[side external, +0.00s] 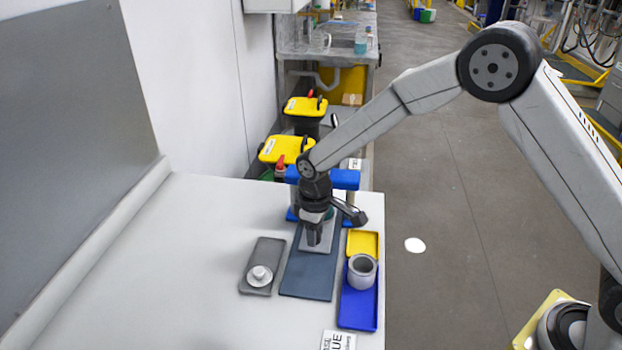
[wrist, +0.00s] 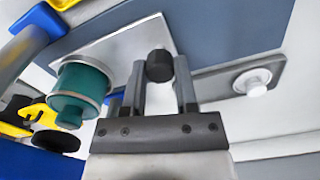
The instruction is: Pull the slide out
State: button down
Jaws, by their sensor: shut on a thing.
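The slide is a light grey plate (side external: 322,247) on a dark blue-grey base (side external: 307,278). In the wrist view the slide (wrist: 122,50) carries a black knob (wrist: 159,65) near one edge. My gripper (side external: 314,240) points down over the slide. In the wrist view my gripper (wrist: 160,82) has its fingers on either side of the knob, shut on it. A green drum with a grey rim (wrist: 82,82) stands by the slide's other end. In the side view the drum is mostly hidden behind my wrist, by the blue frame (side external: 346,180).
A grey tray (side external: 250,285) with a white knobbed lid (side external: 260,275) lies left of the base. A blue tray (side external: 358,312) with a grey cup (side external: 362,272) and a yellow tray (side external: 361,243) lie right, near the table edge. The white table's left and front are clear.

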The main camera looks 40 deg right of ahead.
jog(key=s+a, duration=0.7)
jog(key=a, duration=0.1)
jog(key=shift+s, duration=0.35)
jog(key=c, duration=0.6)
grip_release()
jog(key=shift+s, duration=0.1)
jog(key=shift+o, duration=1.1)
jog(key=shift+d, duration=0.1)
notch_tip(320, 180, up, 8)
jog(key=shift+f, duration=0.1)
